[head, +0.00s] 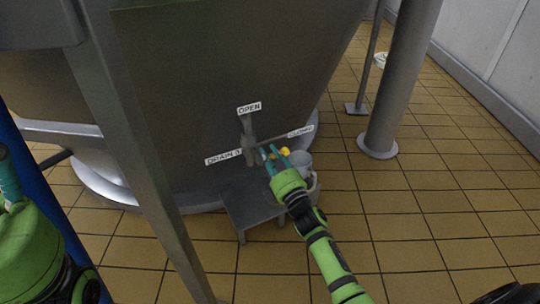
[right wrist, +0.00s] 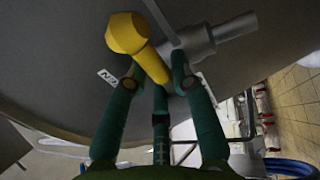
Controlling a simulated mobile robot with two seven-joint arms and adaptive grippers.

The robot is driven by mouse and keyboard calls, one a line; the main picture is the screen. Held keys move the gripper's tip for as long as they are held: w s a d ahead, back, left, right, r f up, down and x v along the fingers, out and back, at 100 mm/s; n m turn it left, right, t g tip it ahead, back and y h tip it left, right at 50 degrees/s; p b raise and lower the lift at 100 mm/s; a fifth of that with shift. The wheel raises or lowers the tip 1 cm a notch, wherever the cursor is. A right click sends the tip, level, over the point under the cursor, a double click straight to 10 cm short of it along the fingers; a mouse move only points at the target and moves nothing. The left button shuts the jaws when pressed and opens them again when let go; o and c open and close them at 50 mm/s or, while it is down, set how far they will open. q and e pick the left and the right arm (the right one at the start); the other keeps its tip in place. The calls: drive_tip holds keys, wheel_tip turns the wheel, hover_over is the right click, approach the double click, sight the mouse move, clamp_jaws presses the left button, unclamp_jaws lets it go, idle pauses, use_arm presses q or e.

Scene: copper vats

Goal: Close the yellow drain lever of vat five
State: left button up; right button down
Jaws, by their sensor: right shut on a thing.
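The yellow drain lever (head: 285,152) sits low on the front of a big dark metal vat (head: 215,60). In the right wrist view the lever (right wrist: 127,34) shows a thick knob and a shaft running down between my fingers. My right gripper (head: 269,153) is shut on the shaft, just below the knob; its fingers also show in the right wrist view (right wrist: 157,78). An OPEN label (head: 249,108) is above the valve, a closed label (head: 300,131) to its right. The drain label (head: 223,158) has a number too small to read. My left gripper (head: 8,178) is partly visible at the left edge.
A small grey stand (head: 250,207) is below the valve, with a light grey bucket (head: 302,160) beside it. A slanting metal leg (head: 130,150) stands at left. A steel column (head: 400,80) stands at right.

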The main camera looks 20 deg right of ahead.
drive_tip(key=c, duration=1)
unclamp_jaws()
drive_tip(key=v, duration=1.2)
